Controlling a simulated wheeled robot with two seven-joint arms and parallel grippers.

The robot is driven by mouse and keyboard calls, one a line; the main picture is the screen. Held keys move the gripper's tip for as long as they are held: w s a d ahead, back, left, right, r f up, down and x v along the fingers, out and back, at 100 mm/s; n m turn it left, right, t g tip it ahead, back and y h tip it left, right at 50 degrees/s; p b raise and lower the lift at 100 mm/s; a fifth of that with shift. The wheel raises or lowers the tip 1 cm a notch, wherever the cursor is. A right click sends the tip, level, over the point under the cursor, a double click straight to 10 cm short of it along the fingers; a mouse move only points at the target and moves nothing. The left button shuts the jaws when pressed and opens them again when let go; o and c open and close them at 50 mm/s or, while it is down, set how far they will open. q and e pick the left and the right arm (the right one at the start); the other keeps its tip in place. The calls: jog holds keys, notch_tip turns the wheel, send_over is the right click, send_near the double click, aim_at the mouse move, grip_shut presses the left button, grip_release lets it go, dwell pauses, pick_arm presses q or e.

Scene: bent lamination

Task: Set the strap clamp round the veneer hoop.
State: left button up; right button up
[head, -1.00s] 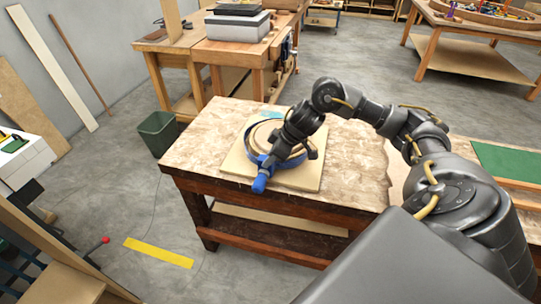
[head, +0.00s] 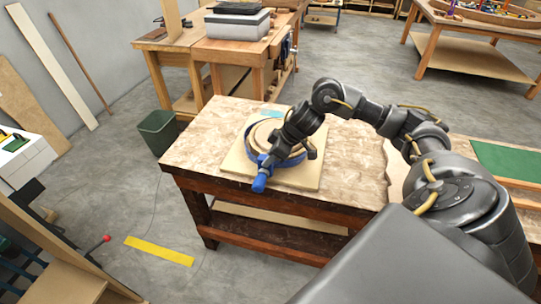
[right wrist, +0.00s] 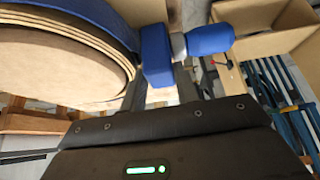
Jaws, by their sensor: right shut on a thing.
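The strap clamp is a blue band with a blue block and handle (head: 259,184) at its front, on the near side of the round work. In the right wrist view its block (right wrist: 155,58) and band (right wrist: 108,20) show beside the layered tan rim of the veneer hoop (right wrist: 98,48). A brown disc face (right wrist: 50,68) lies inside that rim. In the head view the band appears around the hoop (head: 252,135); my arm hides part of it. I cannot tell whether it touches all round. My right gripper (head: 268,163) is shut on the strap clamp. My left gripper is not in view.
The work stands on a pale square board (head: 305,180) on a worn wooden bench (head: 195,150). The bench top is clear to the right (head: 355,165). A green bin (head: 158,132) stands at the left on the floor. Another bench (head: 235,52) is behind.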

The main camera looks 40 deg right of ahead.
jog(key=shift+f, duration=0.1)
jog(key=o, duration=1)
jog(key=v, duration=1)
jog(key=shift+s+r, duration=0.2)
jog(key=shift+r, duration=0.15)
jog(key=p+v, duration=0.3)
jog(key=v, duration=0.3)
jog(key=shift+r, duration=0.1)
